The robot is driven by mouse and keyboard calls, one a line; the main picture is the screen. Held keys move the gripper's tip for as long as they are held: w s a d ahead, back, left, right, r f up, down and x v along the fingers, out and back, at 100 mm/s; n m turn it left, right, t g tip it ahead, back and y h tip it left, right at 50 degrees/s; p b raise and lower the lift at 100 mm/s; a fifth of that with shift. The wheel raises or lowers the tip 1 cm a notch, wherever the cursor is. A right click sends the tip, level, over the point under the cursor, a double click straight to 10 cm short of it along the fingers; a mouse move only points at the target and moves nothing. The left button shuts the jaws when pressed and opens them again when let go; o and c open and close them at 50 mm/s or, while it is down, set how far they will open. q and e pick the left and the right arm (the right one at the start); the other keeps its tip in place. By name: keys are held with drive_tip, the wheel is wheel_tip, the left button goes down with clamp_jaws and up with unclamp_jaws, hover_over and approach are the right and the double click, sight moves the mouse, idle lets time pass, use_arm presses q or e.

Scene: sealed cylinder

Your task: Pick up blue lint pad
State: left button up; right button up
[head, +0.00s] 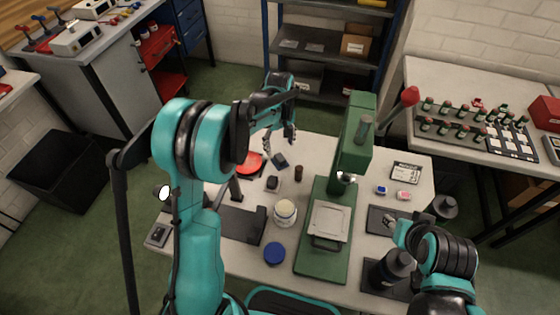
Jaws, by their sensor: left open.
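A small dark blue square pad (280,160), which looks like the blue lint pad, lies on the white table beside a red dish (250,163). My left gripper (279,150) is open and empty. It points down just above and beside the pad, and I cannot tell whether a finger touches it. A smaller blue item (381,190) sits further right, next to a pink one (403,195). My right arm comes in at the lower right, and I cannot make out its gripper.
A green press (318,258) with a red-knobbed lever stands mid-table. Near it are a cream jar (285,211), a blue round lid (274,254), a small brown bottle (298,173) and a black item (272,183). A dark mat (376,219) lies on the right.

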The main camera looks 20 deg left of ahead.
sight(280, 157)
use_arm(q)
wheel_tip(280, 157, down, 7)
drive_tip(key=b, duration=0.3)
drive_tip(key=shift+s+d+f, duration=0.1)
drive_tip(key=shift+s+f, duration=0.05)
drive_tip(key=c, duration=1.2)
drive_tip(key=shift+c, duration=0.2)
wheel_tip(280, 157, up, 10)
drive_tip(key=p, duration=0.3)
drive_tip(key=shift+p, duration=0.35)
